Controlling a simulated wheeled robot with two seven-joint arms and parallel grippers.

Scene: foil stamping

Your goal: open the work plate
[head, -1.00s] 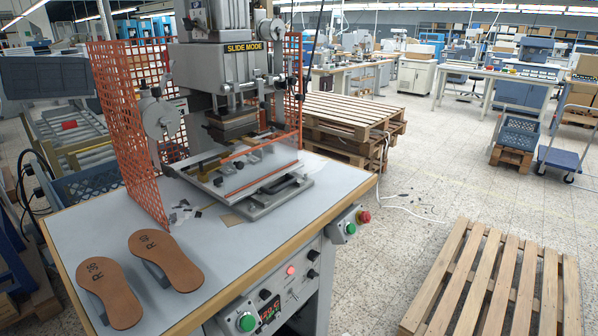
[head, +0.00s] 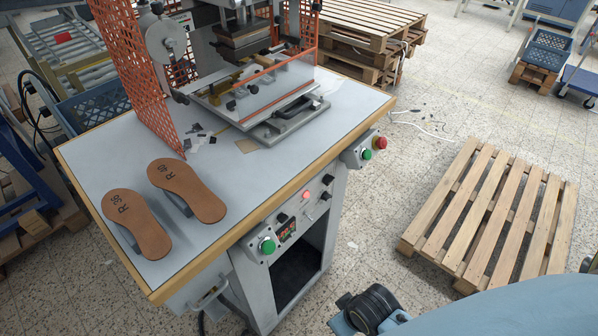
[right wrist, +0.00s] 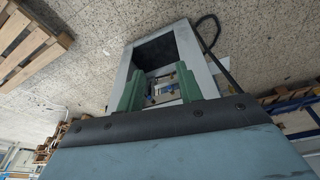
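The work plate (head: 284,124) is a flat grey plate with a dark handle (head: 297,111), at the front of the stamping press (head: 235,45) in the head view. It lies low over the tabletop, under the press head; I cannot tell its exact position along its guide. My right gripper (right wrist: 161,88) shows only in the right wrist view, its two green fingers apart with nothing seen held between them. It is away from the work plate. My left gripper is in neither view.
Two brown soles (head: 137,222) lie on the white table (head: 240,180). An orange mesh guard (head: 135,70) flanks the press. Buttons line the table front, with a green one (head: 268,246) at its corner. A wooden pallet (head: 490,215) lies on the floor to the right.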

